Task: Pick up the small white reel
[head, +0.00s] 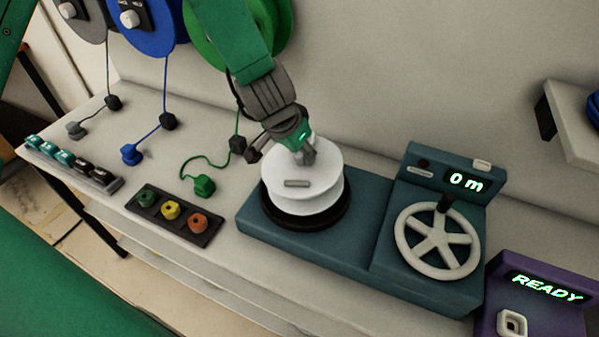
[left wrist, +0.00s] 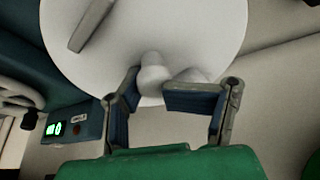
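The small white reel (head: 302,192) sits upright over the black round plate on the left of the teal winder (head: 337,252). A raised grey bar marks its top. My left gripper (head: 298,148) reaches down from above to the back of the reel's top. In the left wrist view, the reel's white face (left wrist: 195,30) fills the upper middle. The fingertips of my left gripper (left wrist: 150,88) are close together, one on each side of a white knob (left wrist: 154,72) on the reel, and appear to touch it. My right gripper is out of view.
The winder's display (head: 466,182) reads 0 m above a white handwheel (head: 437,241). A purple box (head: 538,298) reading READY stands at right. A tray of coloured spools (head: 172,212) and a green plug (head: 204,187) lie left of the reel. Large reels hang behind.

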